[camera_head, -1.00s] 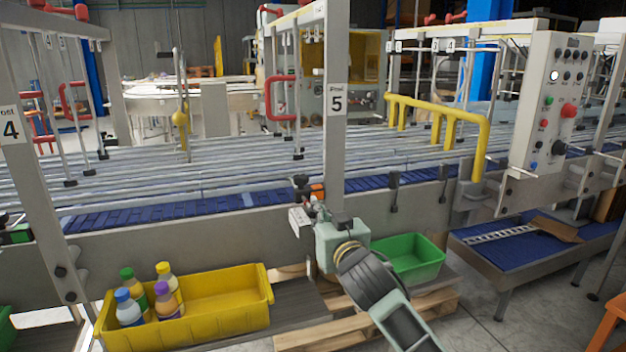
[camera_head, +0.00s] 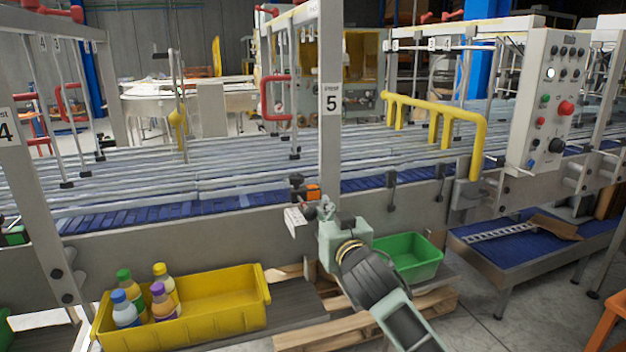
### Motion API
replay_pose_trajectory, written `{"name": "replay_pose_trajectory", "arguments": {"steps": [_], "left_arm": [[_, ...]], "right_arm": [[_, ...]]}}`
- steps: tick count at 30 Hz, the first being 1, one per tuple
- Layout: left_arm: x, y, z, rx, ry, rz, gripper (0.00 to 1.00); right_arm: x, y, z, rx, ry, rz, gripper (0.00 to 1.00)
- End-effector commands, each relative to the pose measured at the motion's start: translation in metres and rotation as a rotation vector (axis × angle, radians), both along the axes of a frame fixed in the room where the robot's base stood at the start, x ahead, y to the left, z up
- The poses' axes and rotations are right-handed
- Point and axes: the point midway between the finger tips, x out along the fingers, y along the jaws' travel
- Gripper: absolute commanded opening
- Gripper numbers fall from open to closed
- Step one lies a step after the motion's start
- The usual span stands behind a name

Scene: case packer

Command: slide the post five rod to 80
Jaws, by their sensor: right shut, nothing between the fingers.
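Post five (camera_head: 330,150) is a grey upright with a "5" label, standing at the near side of the conveyor. At its foot is an orange clamp (camera_head: 313,192) with a black knob (camera_head: 297,180). A white tag or scale plate (camera_head: 296,218) sits just below and left of the clamp; its marks are too small to read. The rod itself is hard to make out here. My right gripper (camera_head: 326,207) is shut and empty, just below and right of the orange clamp; I cannot tell if it touches. My left gripper is not in view.
A yellow bin (camera_head: 215,322) with several bottles and a green bin (camera_head: 412,262) stand below the conveyor. Post four (camera_head: 30,190) rises at the left. A yellow guard rail (camera_head: 430,108) and a control panel (camera_head: 545,105) are at the right.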

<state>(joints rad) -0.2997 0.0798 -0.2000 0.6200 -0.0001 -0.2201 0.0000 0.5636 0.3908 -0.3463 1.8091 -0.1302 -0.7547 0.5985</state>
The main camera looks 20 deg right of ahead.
Motion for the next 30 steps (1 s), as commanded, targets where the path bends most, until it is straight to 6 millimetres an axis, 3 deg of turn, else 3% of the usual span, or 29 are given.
{"name": "replay_pose_trajectory", "arguments": {"steps": [1, 30], "left_arm": [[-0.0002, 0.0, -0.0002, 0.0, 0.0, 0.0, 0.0], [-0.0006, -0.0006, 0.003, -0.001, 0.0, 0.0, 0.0]], "right_arm": [[-0.0029, 0.0205, -0.0025, 0.011, 0.0, 0.042, 0.0], [-0.0111, 0.0199, -0.0023, 0.011, -0.001, 0.042, 0.0]]}}
